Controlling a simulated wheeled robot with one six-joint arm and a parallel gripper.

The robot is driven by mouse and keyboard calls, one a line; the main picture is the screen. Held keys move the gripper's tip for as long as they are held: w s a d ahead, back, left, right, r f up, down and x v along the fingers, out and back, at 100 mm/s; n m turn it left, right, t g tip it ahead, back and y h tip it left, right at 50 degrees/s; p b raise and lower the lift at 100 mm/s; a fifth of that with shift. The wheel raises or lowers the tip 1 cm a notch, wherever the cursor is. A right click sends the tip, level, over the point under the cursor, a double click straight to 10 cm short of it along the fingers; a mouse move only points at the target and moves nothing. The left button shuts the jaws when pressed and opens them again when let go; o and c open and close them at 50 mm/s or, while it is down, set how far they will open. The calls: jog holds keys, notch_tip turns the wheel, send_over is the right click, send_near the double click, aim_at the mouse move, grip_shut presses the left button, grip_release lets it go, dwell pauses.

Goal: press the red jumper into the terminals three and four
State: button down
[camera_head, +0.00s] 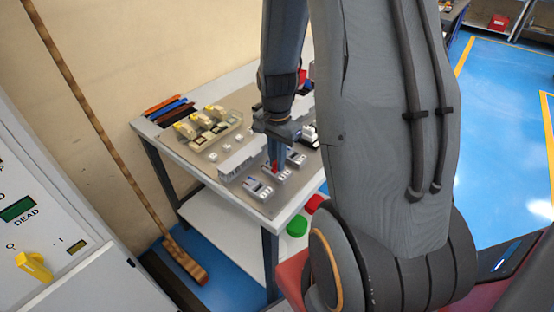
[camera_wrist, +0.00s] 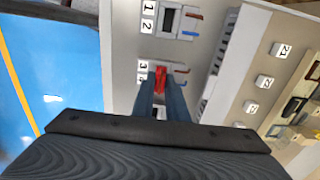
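The red jumper (camera_wrist: 160,78) is between the tips of my gripper (camera_wrist: 161,92) in the wrist view. The fingers are shut on it. It overlaps the terminal block marked 3 and 4 (camera_wrist: 143,72) and hides part of it. I cannot tell whether the jumper is seated, touching or just above the block. In the head view a bit of red (camera_head: 274,167) shows at my fingertips (camera_head: 276,163), which point down over the board (camera_head: 232,184).
The block marked 1 and 2 (camera_wrist: 148,17) is beside it in the wrist view. A long slotted grey duct (camera_head: 240,158) runs alongside. White numbered blocks (camera_wrist: 265,81) and a beige tray (camera_head: 209,128) lie beyond. Green (camera_head: 297,226) and red round items stand by the table edge.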

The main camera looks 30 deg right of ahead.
jog(key=shift+f, duration=0.1)
jog(key=c, duration=1.7)
grip_release()
jog(key=shift+r+b, duration=0.55)
jog(key=shift+r, duration=3.35)
jog(key=s+a+n, duration=0.2)
jog(key=a+n, duration=0.2)
jog(key=s+a+r+n, duration=0.1)
jog(key=s+a+n, duration=0.2)
jog(key=a+n, duration=0.1)
jog(key=s+a+n+t, duration=0.1)
jog(key=s+a+n, duration=0.1)
jog(key=a+n, duration=0.3)
jog(key=shift+s+r+n, duration=0.3)
jog(key=shift+s+n, duration=0.05)
jog(key=shift+n, duration=0.15)
